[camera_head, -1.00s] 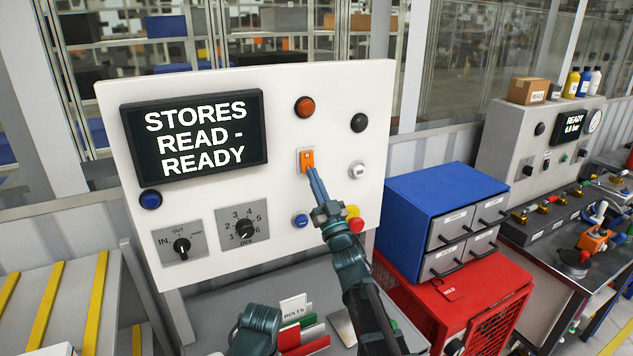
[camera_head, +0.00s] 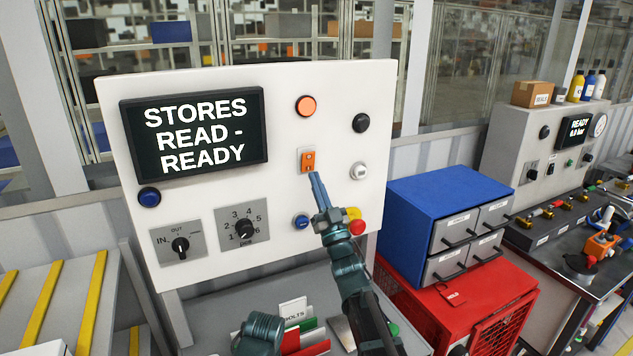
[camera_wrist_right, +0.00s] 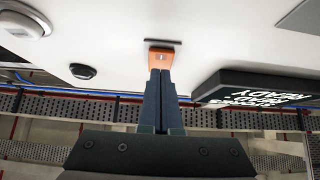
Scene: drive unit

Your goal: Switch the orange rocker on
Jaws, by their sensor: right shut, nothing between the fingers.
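The orange rocker (camera_head: 308,161) sits on a small light plate on the white panel (camera_head: 240,85), below a round orange lamp (camera_head: 306,106) that looks lit. My right gripper (camera_head: 317,180) is shut and empty, its fingertips just below and slightly right of the rocker in the head view. In the right wrist view the rocker (camera_wrist_right: 160,58) shows just beyond the closed fingertips (camera_wrist_right: 160,75). I cannot tell whether they touch. The panel screen (camera_head: 195,135) reads "STORES READ - READY".
Near the rocker are a black button (camera_head: 361,123), a white knob (camera_head: 359,171), a blue button (camera_head: 301,222) and a red button (camera_head: 357,227). Rotary knobs (camera_head: 244,228) are lower left. A blue drawer cabinet (camera_head: 430,190) stands on a red unit (camera_head: 490,320) to the right.

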